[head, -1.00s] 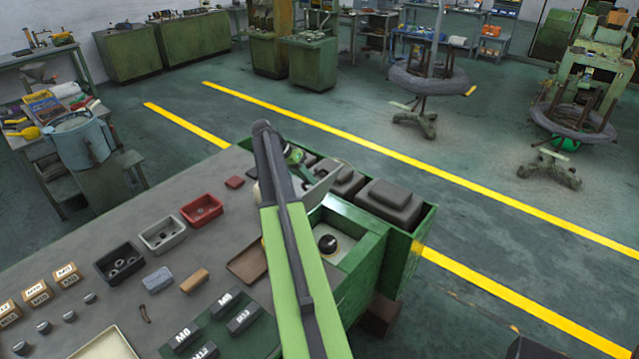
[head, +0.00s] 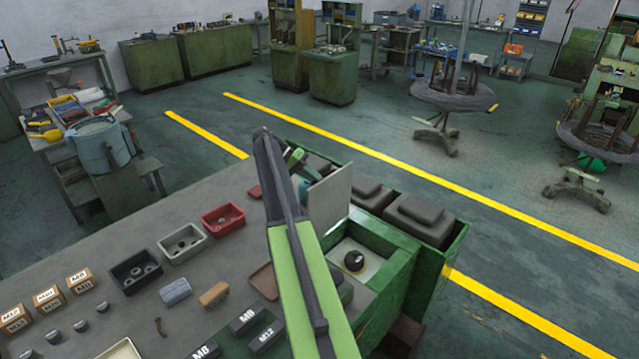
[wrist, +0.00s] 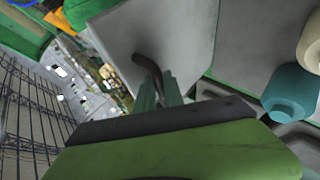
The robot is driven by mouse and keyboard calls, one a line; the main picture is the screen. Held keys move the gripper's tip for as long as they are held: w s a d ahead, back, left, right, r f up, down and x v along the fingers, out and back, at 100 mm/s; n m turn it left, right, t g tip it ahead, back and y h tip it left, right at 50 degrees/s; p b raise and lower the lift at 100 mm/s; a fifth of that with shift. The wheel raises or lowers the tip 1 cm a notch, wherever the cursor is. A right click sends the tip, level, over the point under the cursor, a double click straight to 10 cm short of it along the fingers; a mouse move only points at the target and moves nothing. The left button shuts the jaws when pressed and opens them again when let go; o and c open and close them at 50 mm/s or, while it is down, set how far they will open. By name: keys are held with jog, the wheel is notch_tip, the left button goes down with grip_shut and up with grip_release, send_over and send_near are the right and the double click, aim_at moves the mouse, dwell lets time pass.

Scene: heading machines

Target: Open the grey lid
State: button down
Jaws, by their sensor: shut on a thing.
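The grey lid (head: 331,198) stands raised, close to upright, on the left side of the green box (head: 395,256). The box's open top shows a light interior with a black knob (head: 354,260). In the wrist view the lid (wrist: 172,32) fills the upper middle as a flat grey panel with a dark curved handle (wrist: 143,64). My gripper (wrist: 158,84) is shut on that handle, with its fingertips at the panel. In the head view my green and dark arm crosses in front, and the grip is largely hidden.
Dark covered bins (head: 421,219) stand behind the box. A red tray (head: 222,219), a grey tray (head: 182,243) and a black tray (head: 136,271) lie on the bench to the left. A teal part (wrist: 290,93) is close by at right in the wrist view.

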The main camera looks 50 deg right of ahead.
jog(key=shift+d, duration=0.3)
jog(key=c, duration=1.9)
grip_release()
jog(key=shift+w, duration=0.1)
jog(key=o, duration=0.4)
jog(key=shift+d, duration=0.1)
jog(key=shift+o, duration=0.2)
jog(key=shift+a, duration=0.2)
notch_tip(320, 180, up, 5)
jog(key=p, duration=0.5)
jog(key=shift+f, duration=0.15)
jog(key=s+d+r+p, duration=0.3)
jog(key=s+r+p, duration=0.3)
jog(key=s, duration=0.5)
jog(key=shift+r, duration=0.15)
jog(key=shift+d, duration=0.1)
